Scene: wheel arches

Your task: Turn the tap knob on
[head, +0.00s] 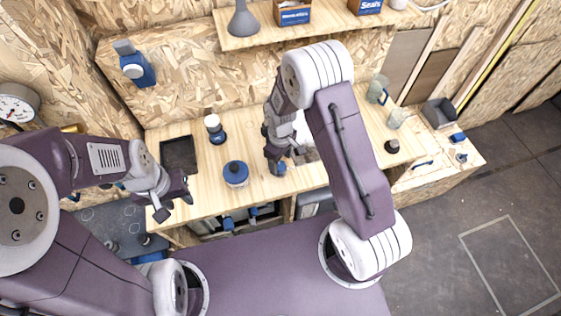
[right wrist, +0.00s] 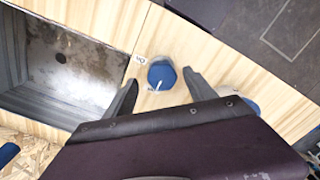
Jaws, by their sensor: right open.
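The tap knob is a blue, many-sided knob (right wrist: 161,75) on the pale wooden worktop, beside the sink. A white line on its top points to the lower left in the right wrist view. Small markings lie on the wood near it. My right gripper (right wrist: 160,78) is open, with one finger on each side of the knob in that view; contact is not clear. In the head view the knob (head: 278,169) shows just below my right gripper (head: 284,157). My left gripper (head: 173,199) is open and empty at the worktop's front left edge.
The metal sink (right wrist: 75,60) lies beside the knob. A blue-lidded white container (head: 235,174) stands left of it in the head view. A dark tray (head: 178,154) and a white-and-blue bottle (head: 214,130) are further left. A shelf (head: 325,22) hangs above.

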